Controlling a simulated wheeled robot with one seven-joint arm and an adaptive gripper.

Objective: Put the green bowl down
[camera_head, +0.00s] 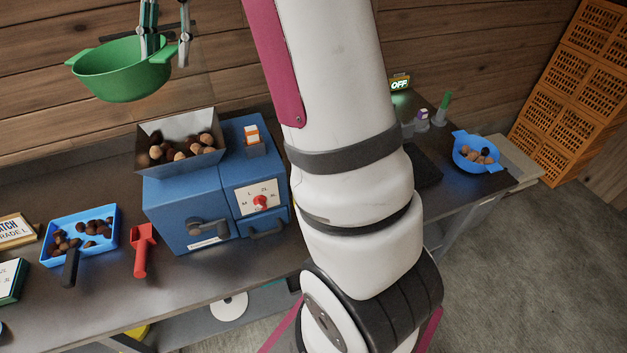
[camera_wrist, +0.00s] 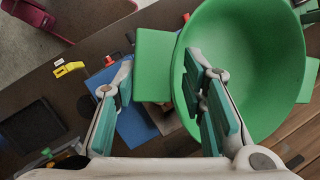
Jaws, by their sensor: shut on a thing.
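The green bowl (camera_head: 112,80) hangs in the air at the upper left of the head view, above the bench and the blue machine. My gripper (camera_head: 167,58) is shut on its right side, by the handle. In the wrist view the green bowl (camera_wrist: 268,55) fills the upper right. One finger of my gripper (camera_wrist: 165,88) is inside the bowl and the other is outside, beside the square handle. The bowl looks empty where its inside shows.
The blue machine (camera_head: 182,205) carries a hopper (camera_head: 150,170) of chestnuts. A blue tray (camera_head: 112,238), a red scoop (camera_head: 140,255) and a blue bowl (camera_head: 463,158) of chestnuts stand on the dark bench (camera_head: 90,310). Orange crates (camera_head: 560,110) are stacked at right.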

